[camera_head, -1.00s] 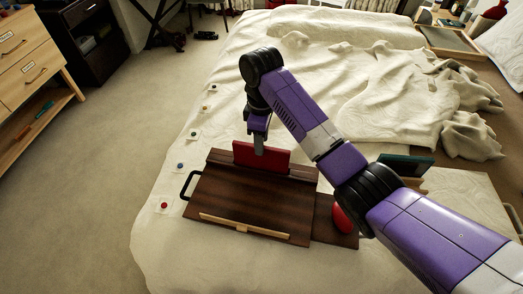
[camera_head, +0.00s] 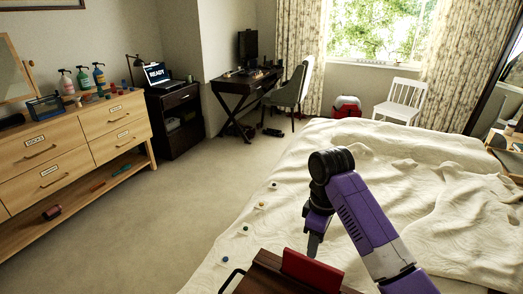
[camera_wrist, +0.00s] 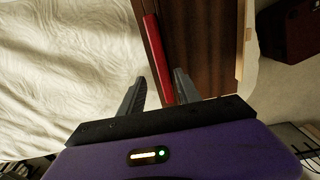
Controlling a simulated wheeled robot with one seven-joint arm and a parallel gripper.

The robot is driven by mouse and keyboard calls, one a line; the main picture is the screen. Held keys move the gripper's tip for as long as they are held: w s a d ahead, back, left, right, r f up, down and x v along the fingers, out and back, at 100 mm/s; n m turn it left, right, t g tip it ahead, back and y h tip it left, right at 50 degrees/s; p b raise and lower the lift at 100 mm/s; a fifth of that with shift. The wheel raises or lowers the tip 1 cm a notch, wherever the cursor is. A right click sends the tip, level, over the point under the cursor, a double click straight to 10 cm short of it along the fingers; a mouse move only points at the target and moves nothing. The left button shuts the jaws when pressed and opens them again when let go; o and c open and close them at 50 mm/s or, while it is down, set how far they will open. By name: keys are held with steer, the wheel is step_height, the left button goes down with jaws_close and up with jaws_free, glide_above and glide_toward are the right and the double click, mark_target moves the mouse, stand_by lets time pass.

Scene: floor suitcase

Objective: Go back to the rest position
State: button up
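My gripper (camera_head: 314,246) hangs at the end of the purple arm, above the bed. In the wrist view its two fingers (camera_wrist: 159,80) stand apart with a gap between them. A red flat object (camera_head: 312,271) stands upright at the dark brown wooden case (camera_head: 262,281) on the bed. The fingertips are close to the red object in the head view. In the wrist view the red object (camera_wrist: 156,48) shows as a narrow strip beyond the finger gap, and neither finger visibly grips it. Most of the case is cut off by the head view's lower edge.
The bed (camera_head: 360,150) has a rumpled cream cover with several small coloured dots along its left edge. Open carpet (camera_head: 190,200) lies between the bed and the drawer unit (camera_head: 85,150). A desk, a chair and a white chair (camera_head: 403,98) stand at the back.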

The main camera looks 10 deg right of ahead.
steer(key=w+a+r+m+t+y, duration=0.3)
steer(key=w+a+r+m+t, duration=0.15)
steer(key=w+a+t, duration=0.55)
steer(key=s+d+m+t+h, duration=0.1)
steer(key=s+d+m, duration=0.1)
steer(key=s, duration=1.6)
steer(key=s+d+f+m+t+h, duration=0.1)
steer(key=s+d, duration=0.3)
steer(key=s, duration=1.4)
steer(key=s+d+m+t+h, duration=0.1)
steer(key=s+d+m+t, duration=0.1)
steer(key=s, duration=1.7)
steer(key=shift+d+f+m+t, duration=0.3)
steer(key=shift+d+f+m, duration=0.05)
steer(key=shift+d+m, duration=0.15)
